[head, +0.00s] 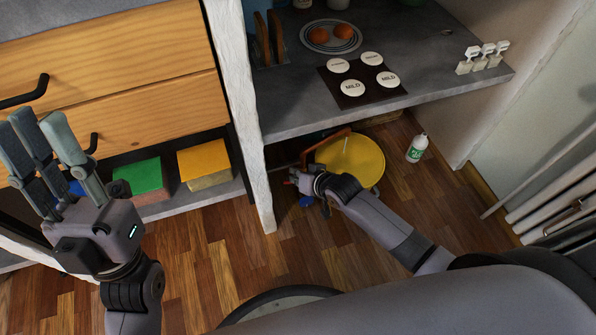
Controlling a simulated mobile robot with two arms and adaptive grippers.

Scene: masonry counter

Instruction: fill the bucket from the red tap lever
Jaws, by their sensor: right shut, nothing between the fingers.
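No bucket and no red tap lever can be made out clearly. A yellow round thing (349,160) is on the floor under the counter; I cannot tell whether it is a bucket. A reddish-brown bar (326,147) lies at its upper left. My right gripper (299,178) is shut and empty, low at the left edge of the yellow thing; I cannot tell whether they touch. My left gripper (40,130) is raised in front of the wooden drawers, its fingers spread and empty.
The grey counter (290,112) overhangs the yellow thing, with a white post (240,105) to the left. A white-green bottle (417,148) stands on the floor. Green (140,178) and yellow (204,161) boxes sit on the low shelf. Wooden floor is clear in front.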

